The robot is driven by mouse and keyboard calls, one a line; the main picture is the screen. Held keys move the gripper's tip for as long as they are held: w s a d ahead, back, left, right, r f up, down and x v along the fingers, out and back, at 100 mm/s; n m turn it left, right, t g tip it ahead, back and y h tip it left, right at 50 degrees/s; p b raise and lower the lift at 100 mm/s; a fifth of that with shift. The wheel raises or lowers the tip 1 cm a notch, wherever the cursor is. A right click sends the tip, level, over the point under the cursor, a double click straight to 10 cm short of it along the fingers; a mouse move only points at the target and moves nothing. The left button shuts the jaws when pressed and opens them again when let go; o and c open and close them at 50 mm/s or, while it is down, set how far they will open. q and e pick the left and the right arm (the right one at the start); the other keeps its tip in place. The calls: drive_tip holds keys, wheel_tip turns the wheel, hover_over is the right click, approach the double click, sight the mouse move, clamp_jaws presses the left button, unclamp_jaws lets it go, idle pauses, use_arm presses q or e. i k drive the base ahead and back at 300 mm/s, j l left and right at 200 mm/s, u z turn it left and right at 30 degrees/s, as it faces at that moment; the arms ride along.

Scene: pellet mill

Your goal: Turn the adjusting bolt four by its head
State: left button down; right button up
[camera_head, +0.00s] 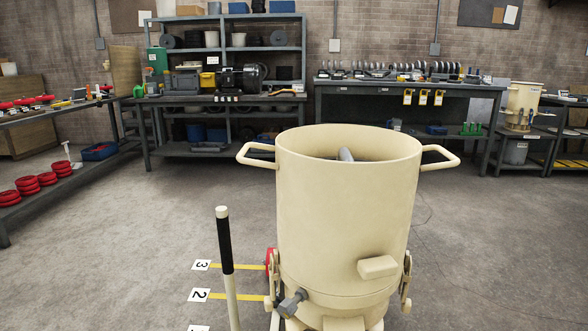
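The cream pellet mill hopper (345,215) stands upright in the middle foreground, with a loop handle on each side. A grey hex-headed bolt (292,303) sticks out at its lower left front. White tags reading 3 (201,265) and 2 (199,295) stand left of the mill, with yellow strips running towards it. A third tag (198,328) is cut off by the bottom edge. I see no tag reading 4, so I cannot tell which bolt is bolt four. Neither of my grippers is in view.
A lever with a black grip (224,240) rises left of the mill. A red part (270,259) shows at the mill's left side. Workbenches with tools (400,85) and shelves line the back wall. Red discs (28,184) lie at the left. The floor around the mill is mostly clear.

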sight(288, 307)
drive_tip(key=i+j+z, duration=0.1)
drive_tip(key=i+j, duration=0.15)
drive_tip(key=i, duration=0.15)
drive_tip(key=k+j, duration=0.1)
drive_tip(key=j, duration=0.35)
drive_tip(key=k+j, duration=0.1)
drive_tip(key=j, duration=0.35)
drive_tip(key=k+j+z, duration=0.1)
drive_tip(key=j, duration=0.35)
drive_tip(key=k+j, duration=0.1)
drive_tip(key=j, duration=0.3)
drive_tip(key=i, duration=0.3)
